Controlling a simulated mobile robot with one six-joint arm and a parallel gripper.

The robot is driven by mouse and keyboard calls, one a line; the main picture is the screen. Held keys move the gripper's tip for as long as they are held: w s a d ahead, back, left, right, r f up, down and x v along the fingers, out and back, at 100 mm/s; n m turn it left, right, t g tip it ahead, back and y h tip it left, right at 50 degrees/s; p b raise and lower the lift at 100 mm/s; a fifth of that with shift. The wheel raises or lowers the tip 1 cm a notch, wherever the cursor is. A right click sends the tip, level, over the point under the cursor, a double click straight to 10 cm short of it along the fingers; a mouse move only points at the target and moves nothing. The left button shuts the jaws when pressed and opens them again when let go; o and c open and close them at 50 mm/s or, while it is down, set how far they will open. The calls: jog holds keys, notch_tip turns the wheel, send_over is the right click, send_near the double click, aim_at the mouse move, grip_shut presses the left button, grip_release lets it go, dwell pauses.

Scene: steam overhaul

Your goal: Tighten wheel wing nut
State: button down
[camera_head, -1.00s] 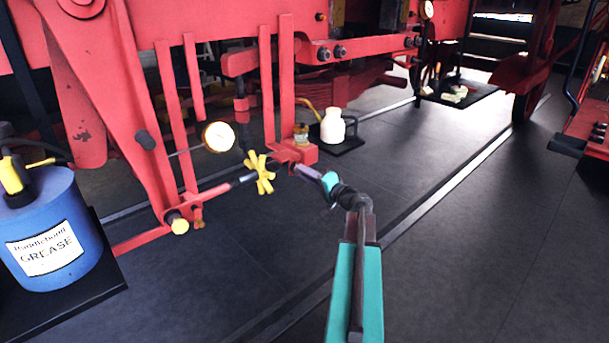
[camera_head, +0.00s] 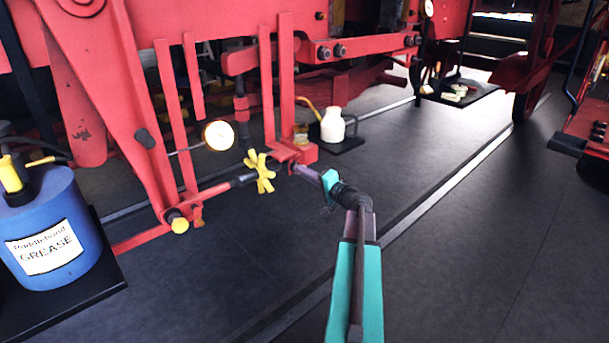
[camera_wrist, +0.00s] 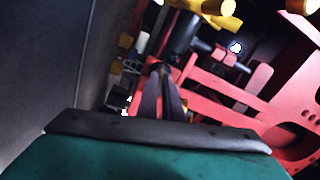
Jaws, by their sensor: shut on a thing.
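A yellow wheel with several stubby wings (camera_head: 260,172) sits on a red and dark linkage rod low on the locomotive. It also shows at the top edge of the wrist view (camera_wrist: 225,14). My gripper (camera_head: 298,168) is just right of the yellow wheel, apart from its wings, at the rod's right end. In the wrist view my two dark fingers (camera_wrist: 160,72) come close together at the end of a dark cylinder (camera_wrist: 184,36). They are shut on a small dark part there, mostly hidden by the fingers.
A round gauge (camera_head: 218,136) is above left of the wheel. A red bracket (camera_head: 300,152) stands close behind my gripper. A white oil can (camera_head: 333,125) is behind right, a blue grease drum (camera_head: 48,235) at left.

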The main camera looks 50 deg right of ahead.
jog(key=m+p, duration=0.8)
jog(key=m, duration=1.3)
jog(key=shift+d+p, duration=0.1)
jog(key=shift+p, duration=0.3)
jog(key=shift+f, duration=0.1)
jog(key=c, duration=1.9)
grip_release()
